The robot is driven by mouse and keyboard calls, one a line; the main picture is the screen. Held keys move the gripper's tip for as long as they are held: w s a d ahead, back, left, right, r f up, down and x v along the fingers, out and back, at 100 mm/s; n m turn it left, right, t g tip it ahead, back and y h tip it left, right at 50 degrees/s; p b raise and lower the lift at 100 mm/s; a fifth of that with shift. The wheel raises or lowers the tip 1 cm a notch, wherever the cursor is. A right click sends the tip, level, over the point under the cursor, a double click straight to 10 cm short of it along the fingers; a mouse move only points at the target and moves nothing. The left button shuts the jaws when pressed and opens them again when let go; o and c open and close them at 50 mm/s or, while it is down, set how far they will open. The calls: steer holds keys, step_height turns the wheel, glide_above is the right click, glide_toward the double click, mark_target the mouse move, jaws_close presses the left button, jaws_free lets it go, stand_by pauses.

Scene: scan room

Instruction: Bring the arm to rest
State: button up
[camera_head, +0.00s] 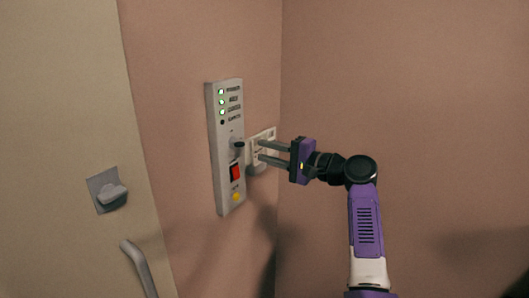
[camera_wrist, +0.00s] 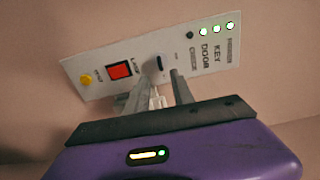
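My gripper (camera_head: 261,151) is raised in front of the wall, just right of a grey control panel (camera_head: 227,188). Its two fingers point left and stand apart. In the wrist view my gripper (camera_wrist: 158,82) has its fingers on either side of a gap, with a small pale piece (camera_wrist: 157,99) seen between them. I cannot tell whether they touch it. The panel's key switch (camera_head: 237,144) has a dark centre and also shows beyond the fingertips in the wrist view (camera_wrist: 157,66). The fingers partly hide a white plate (camera_head: 264,136) on the wall.
The panel carries several small lights, some green, a red rocker switch (camera_head: 235,172) and a yellow button (camera_head: 236,197). A beige door (camera_head: 60,120) with a latch (camera_head: 109,193) and a handle (camera_head: 138,265) is at left. The space right of my arm looks clear.

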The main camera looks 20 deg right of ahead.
steer(key=w+d+r+t+h, duration=0.1)
steer(key=d+r+t+h, duration=0.2)
steer(key=d+h, duration=0.15)
steer(key=s+d+f+n+t+h, duration=0.1)
steer(key=s+d+f+h, duration=0.1)
steer(key=s+f+h, duration=0.4)
steer(key=s+d+f+n+h, duration=0.1)
steer(key=s+d+f+h, duration=0.2)
steer(key=s+f, duration=0.7)
steer(key=s+a+f+n+g+y, duration=0.1)
steer(key=s+a+f+n, duration=0.2)
steer(key=s, duration=1.2)
steer(key=s+a+f+n+g+y, duration=0.1)
steer(key=s+a+f+n, duration=0.2)
steer(key=s, duration=1.2)
steer(key=s+a+f+n+g+y, duration=0.1)
steer(key=s+a+f+n, duration=0.2)
steer(key=s+a, duration=0.5)
steer(key=s+f, duration=0.1)
steer(key=s, duration=0.6)
steer(key=shift+a+f+g, duration=0.25)
steer(key=shift+a+g, duration=0.05)
steer(key=shift+g, duration=0.1)
steer(key=shift+c, duration=0.4)
